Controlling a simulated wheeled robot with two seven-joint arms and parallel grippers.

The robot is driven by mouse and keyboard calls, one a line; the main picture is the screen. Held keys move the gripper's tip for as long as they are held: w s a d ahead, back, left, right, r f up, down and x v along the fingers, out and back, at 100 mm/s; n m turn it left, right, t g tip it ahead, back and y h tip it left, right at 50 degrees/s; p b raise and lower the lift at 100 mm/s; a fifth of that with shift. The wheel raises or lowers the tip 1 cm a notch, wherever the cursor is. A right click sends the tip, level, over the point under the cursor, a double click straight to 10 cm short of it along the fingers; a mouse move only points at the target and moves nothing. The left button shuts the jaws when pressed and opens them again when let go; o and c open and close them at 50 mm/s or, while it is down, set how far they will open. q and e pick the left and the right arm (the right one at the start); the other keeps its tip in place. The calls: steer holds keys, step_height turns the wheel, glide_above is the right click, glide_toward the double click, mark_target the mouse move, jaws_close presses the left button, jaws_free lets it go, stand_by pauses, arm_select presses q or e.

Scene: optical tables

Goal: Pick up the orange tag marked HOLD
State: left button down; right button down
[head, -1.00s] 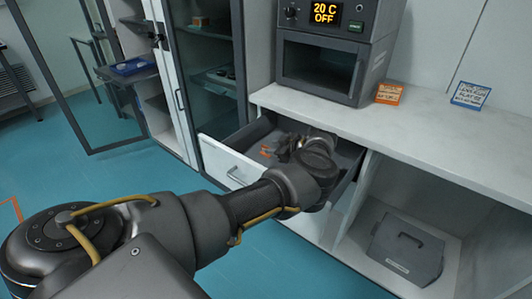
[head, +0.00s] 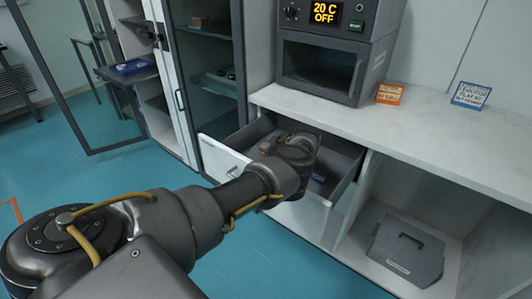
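My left arm reaches in from the left, and its wrist and gripper (head: 272,148) are over and partly inside the open drawer (head: 232,168) below the counter. The fingers are mostly hidden behind my wrist, so I cannot tell whether they are open or hold anything. No tag that reads HOLD is legible. The small orange piece seen earlier in the drawer is not clearly visible; the arm covers that part. An orange card (head: 389,94) stands on the counter right of the oven; its print is too small to read. My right gripper is not in view.
A small blue item (head: 318,178) lies in the drawer. An oven (head: 322,70) reading 20 C OFF and a blue-edged card (head: 470,95) stand on the counter (head: 425,125). A grey lidded case (head: 406,250) sits in the open bay below. A glass-door cabinet (head: 205,75) stands left.

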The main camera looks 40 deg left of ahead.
arm_select(q)
steer(key=shift+r, duration=0.1)
stand_by(0.3)
